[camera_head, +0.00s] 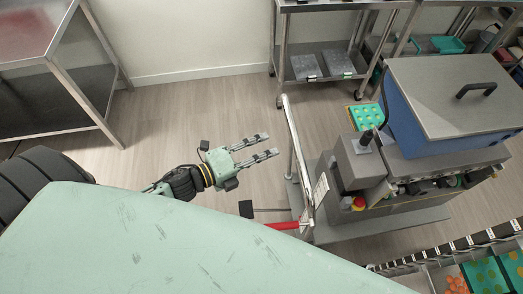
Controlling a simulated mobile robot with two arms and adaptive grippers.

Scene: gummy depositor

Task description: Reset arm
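My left gripper (266,147) shows near the middle of the head view, pointing right above the bare floor. Its two fingers are spread apart with nothing between them. It is to the left of the machine's metal upright rail and does not appear to touch it. My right gripper is not in view.
The depositor machine (440,101), with a grey lid and blue hopper, stands at right behind a metal rail (296,150). A steel cart (330,66) stands at the back. A metal table (50,62) stands at left. Trays of gummies (484,274) lie at lower right. Wood floor (190,115) is clear between.

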